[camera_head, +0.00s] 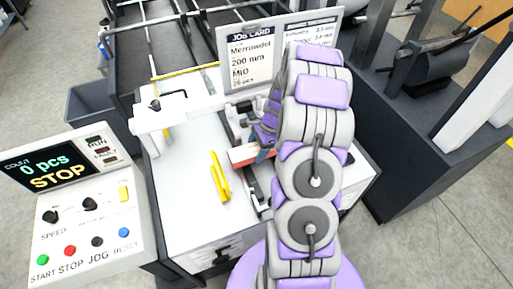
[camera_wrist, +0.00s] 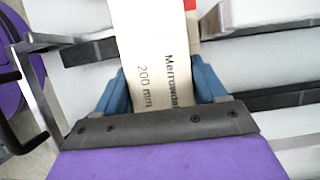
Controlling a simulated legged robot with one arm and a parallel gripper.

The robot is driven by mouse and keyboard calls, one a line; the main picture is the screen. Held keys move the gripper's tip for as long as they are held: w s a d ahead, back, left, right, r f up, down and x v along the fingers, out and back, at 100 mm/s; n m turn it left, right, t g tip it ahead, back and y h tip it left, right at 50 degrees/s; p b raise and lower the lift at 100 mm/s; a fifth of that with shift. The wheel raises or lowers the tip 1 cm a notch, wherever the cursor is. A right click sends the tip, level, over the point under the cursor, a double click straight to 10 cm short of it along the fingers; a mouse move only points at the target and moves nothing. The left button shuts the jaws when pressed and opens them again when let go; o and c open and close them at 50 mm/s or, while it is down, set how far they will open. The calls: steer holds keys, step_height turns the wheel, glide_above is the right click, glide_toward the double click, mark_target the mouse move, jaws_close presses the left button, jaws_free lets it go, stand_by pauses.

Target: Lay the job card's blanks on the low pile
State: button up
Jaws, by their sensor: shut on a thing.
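The job card (camera_head: 247,62) stands at the back of the machine and reads Merrowdel, 200 mm, MID, with a small piece count below. My gripper (camera_wrist: 158,88) has its blue fingers on both sides of a cream bundle of blanks (camera_wrist: 150,50), printed "Merrowdel" and "200 mm", and is shut on it. The bundle has a red patch at its far end. In the head view the blanks (camera_head: 241,155) show with a red edge by my gripper (camera_head: 262,152), over the machine's feed area. My arm hides much of that area. I cannot make out the low pile.
The control panel (camera_head: 72,205) at left reads 0 pcs and STOP. A yellow tool (camera_head: 219,177) lies on the white machine top (camera_head: 190,205), which is otherwise clear at left. A thickness board (camera_head: 312,24) stands behind my arm. Dark machinery (camera_head: 425,140) stands at right.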

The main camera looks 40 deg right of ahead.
steer(key=shift+f, duration=0.45)
steer(key=o, duration=1.5)
steer(key=shift+c, duration=0.2)
steer(key=p+v, duration=0.3)
steer(key=v, duration=1.4)
